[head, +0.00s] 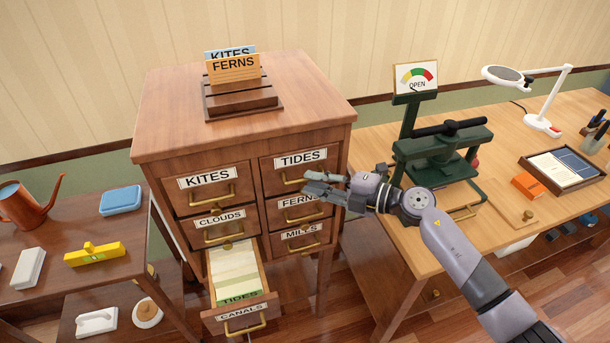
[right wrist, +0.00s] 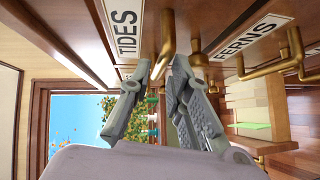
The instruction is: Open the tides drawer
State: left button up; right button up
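The tides drawer (head: 302,158) is the top right drawer of the wooden cabinet, and its front looks flush. Its brass handle is partly hidden by my gripper in the head view; in the right wrist view the handle (right wrist: 168,35) shows beside the TIDES label (right wrist: 126,33). My right gripper (head: 312,182) is at this drawer's front. In the right wrist view its two fingers stand apart, with the handle's end between or just beyond the tips; I cannot tell whether they touch it. My left gripper is in neither view.
The drawer labelled CANALS (head: 244,318), low on the left, stands open with papers and a green TIDES divider inside. A green press (head: 440,150) stands on the bench to the right. A side table (head: 60,278) with small items is at left.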

aim_at(305, 180)
jog(key=shift+x, duration=1.55)
grip_shut()
